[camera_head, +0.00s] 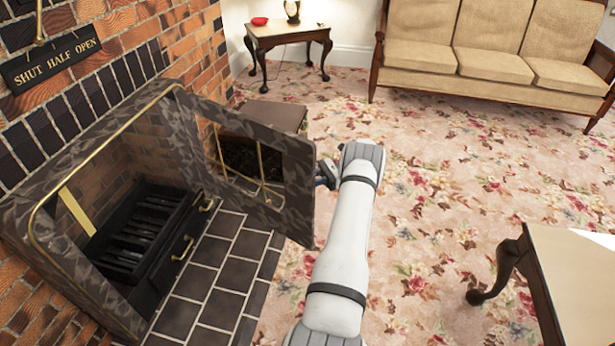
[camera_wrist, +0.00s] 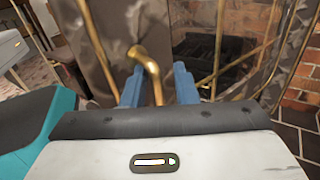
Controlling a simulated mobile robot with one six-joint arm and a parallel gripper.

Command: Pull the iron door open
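The iron door (camera_head: 299,175) is a dark mottled panel with brass rods across its window. In the head view it stands swung out from the fireplace opening at a wide angle. It also shows in the wrist view (camera_wrist: 182,30), close in front of my gripper. My gripper (camera_wrist: 158,88) has its two blue fingers on either side of a curved brass handle (camera_wrist: 148,62), with a gap visible around the handle, so it looks open. In the head view my gripper (camera_head: 326,174) is at the door's outer edge, partly hidden by the door.
The fireplace holds a black grate (camera_head: 140,235) above dark hearth tiles (camera_head: 215,275). A sign (camera_head: 52,60) hangs on the brick wall. A dark box (camera_head: 265,115) stands behind the door. A wooden table (camera_head: 575,285) is at the right. The flowered carpet between is clear.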

